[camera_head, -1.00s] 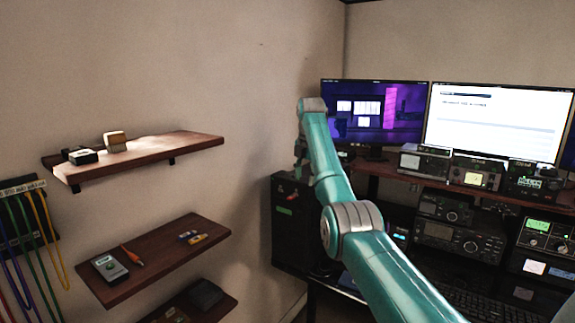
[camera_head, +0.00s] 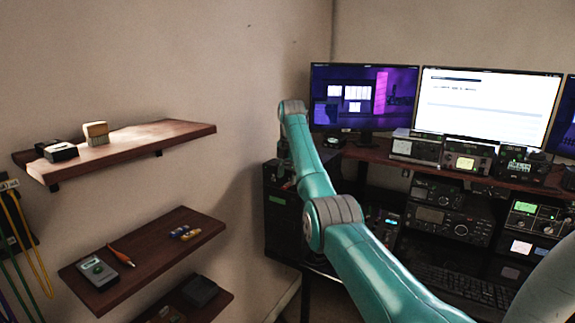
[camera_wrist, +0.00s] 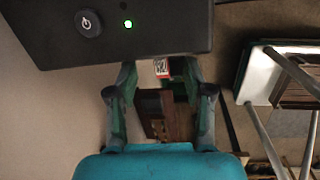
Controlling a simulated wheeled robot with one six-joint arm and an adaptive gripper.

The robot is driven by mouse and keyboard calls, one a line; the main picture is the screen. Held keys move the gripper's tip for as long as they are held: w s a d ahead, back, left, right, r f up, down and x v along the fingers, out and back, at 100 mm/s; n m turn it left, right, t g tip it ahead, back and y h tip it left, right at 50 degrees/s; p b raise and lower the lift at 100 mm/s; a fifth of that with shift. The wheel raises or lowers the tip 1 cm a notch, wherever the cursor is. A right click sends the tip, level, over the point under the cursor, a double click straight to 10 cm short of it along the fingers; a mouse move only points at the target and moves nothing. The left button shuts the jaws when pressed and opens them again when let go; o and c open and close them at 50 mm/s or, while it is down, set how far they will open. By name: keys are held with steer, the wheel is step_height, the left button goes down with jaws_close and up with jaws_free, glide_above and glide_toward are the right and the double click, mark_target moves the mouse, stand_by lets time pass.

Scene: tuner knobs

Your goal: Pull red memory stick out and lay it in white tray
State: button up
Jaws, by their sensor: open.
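The red memory stick (camera_wrist: 176,67) shows in the wrist view as a small red piece with a pale label, at the edge of a black box (camera_wrist: 60,40) with a power button and a green light. My gripper (camera_wrist: 162,78) is open, its fingers on either side of the stick; I cannot tell whether they touch it. In the head view the fingers are too small and dark to make out beside the black cabinet (camera_head: 285,225). A white surface with a green edge (camera_wrist: 257,75) lies at the right of the wrist view; I cannot tell whether it is the white tray.
Wooden wall shelves (camera_head: 150,135) with small items are at the left. Monitors (camera_head: 485,105) and radios (camera_head: 445,222) fill the desk at the right. Thin grey bars (camera_wrist: 295,75) cross the right of the wrist view. Bare wall lies between the shelves and the cabinet.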

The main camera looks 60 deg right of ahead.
mark_target(287, 186)
steer(key=shift+w+d+f, duration=0.1)
steer(key=shift+f, duration=0.5)
steer(key=shift+w+d+f, duration=0.1)
steer(key=shift+f, duration=0.5)
steer(key=shift+c, duration=0.2)
jaws_close()
